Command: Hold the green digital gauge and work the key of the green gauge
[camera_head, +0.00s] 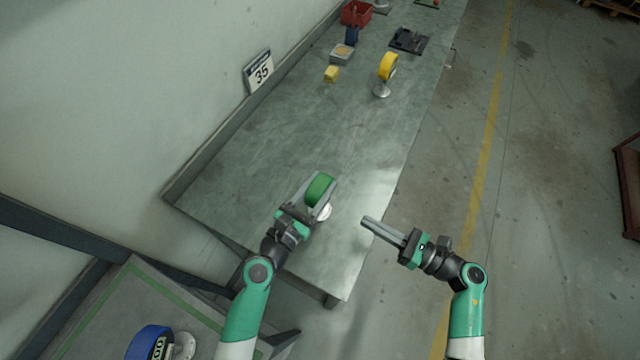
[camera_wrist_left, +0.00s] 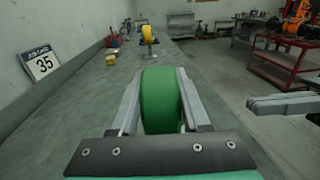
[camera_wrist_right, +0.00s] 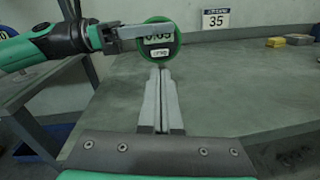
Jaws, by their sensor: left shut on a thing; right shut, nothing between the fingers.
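A sign reading 35 (camera_head: 258,71) is at the wall. A blue gauge (camera_head: 150,342) is at lower left. The bench between is clear.

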